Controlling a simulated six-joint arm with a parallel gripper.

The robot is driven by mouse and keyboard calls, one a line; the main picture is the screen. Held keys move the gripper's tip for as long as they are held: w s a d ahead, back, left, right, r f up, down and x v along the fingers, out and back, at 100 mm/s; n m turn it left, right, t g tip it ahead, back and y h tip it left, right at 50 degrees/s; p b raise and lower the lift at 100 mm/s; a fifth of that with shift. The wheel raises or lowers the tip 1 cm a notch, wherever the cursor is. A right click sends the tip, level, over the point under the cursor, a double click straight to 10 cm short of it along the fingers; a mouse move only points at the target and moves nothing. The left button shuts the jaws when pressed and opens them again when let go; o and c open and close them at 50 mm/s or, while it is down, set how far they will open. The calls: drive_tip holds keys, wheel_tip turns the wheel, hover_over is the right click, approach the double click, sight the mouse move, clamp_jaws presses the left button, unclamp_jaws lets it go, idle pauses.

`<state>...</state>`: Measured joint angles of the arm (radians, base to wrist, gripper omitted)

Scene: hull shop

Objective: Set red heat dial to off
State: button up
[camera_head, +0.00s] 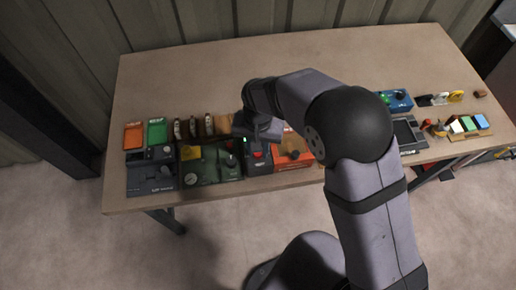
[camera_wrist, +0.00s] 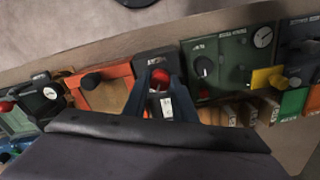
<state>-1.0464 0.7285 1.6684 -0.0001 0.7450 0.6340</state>
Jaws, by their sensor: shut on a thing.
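A dark grey box (camera_head: 258,168) with a red knob (camera_head: 258,154) stands near the table's front edge, left of centre. In the wrist view the red knob (camera_wrist: 159,77) sits between the fingers of my gripper (camera_wrist: 160,86), which is shut on it. The fingers and wrist hide much of this box. Beside it is an orange-red box (camera_head: 293,150) with a black dial (camera_wrist: 91,81), apart from my fingers. I cannot read the labels or the setting on either box.
A green panel (camera_head: 222,162) with a dial and gauge stands close on the left. A dark unit (camera_head: 152,172) is farther left, with orange and green trays behind it. A blue box (camera_head: 396,101) and small coloured items are at the right. The table's back is clear.

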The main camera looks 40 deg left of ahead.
drive_tip(key=n+b, duration=0.1)
drive_tip(key=n, duration=1)
drive_tip(key=shift+n+b, duration=0.3)
drive_tip(key=n, duration=1)
drive_tip(key=shift+b, duration=0.35)
drive_tip(key=shift+n, duration=0.4)
drive_tip(key=o, duration=1)
drive_tip(key=shift+o, duration=0.2)
